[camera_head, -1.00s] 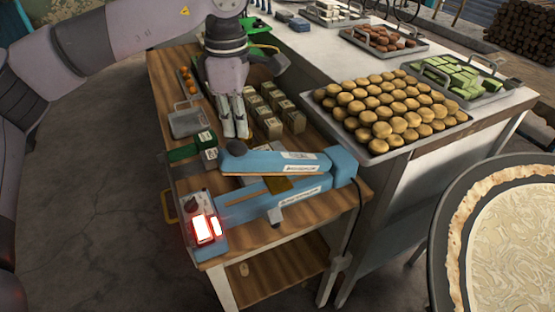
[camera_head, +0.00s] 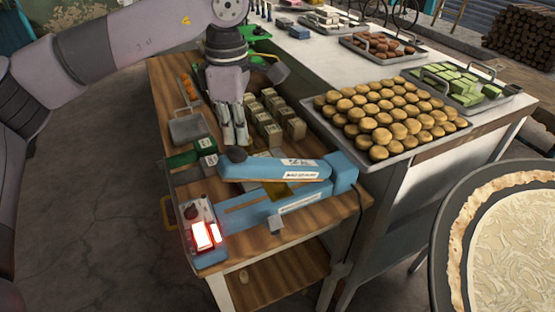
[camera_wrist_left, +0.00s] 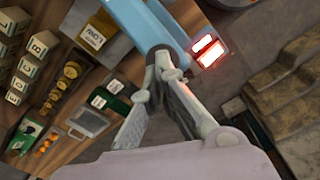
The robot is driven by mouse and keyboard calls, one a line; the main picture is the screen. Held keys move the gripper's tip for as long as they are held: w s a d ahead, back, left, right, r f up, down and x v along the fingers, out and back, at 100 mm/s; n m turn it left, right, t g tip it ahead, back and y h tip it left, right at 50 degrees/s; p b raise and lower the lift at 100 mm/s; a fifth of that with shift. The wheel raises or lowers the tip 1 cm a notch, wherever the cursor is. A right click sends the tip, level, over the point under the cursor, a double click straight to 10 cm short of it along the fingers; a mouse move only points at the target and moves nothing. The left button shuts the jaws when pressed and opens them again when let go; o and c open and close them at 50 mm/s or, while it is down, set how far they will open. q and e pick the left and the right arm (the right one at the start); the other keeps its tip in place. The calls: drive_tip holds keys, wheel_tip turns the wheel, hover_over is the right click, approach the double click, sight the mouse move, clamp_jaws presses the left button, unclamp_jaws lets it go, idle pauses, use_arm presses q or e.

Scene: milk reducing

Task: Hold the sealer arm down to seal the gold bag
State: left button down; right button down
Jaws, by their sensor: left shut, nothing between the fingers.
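The blue sealer (camera_head: 250,209) lies on the wooden cart, with its blue arm (camera_head: 285,173) raised a little above the base. A black knob (camera_head: 236,154) is at the arm's free end. Part of the gold bag (camera_head: 279,190) shows between arm and base; the arm hides the rest. My left gripper (camera_head: 236,142) is shut and empty, pointing down just behind and above the knob. I cannot tell whether it touches. In the left wrist view, its closed fingertips (camera_wrist_left: 163,60) are over the sealer arm's end. My right gripper is out of view.
The sealer's control box has lit red switches (camera_head: 203,236). Small labelled boxes (camera_head: 268,125), a metal tin (camera_head: 187,127) and a green box (camera_head: 182,157) stand behind the sealer. A tray of round cakes (camera_head: 338,138) is close on the right. A large round pan (camera_head: 445,205) is at the far right.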

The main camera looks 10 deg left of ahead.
sight(229, 152)
use_arm(q)
drive_tip(key=shift+f, duration=0.15)
idle(0.3)
drive_tip(key=shift+f+b, duration=0.85)
drive_tip(key=shift+f, duration=0.2)
drive_tip(key=shift+s+a+f+b, duration=0.25)
drive_tip(key=shift+a+f+b, duration=0.15)
drive_tip(key=shift+f+b, duration=0.35)
drive_tip(key=shift+s+a+f+b, duration=0.25)
drive_tip(key=shift+a+f+b, duration=0.15)
drive_tip(key=shift+f+b, duration=0.35)
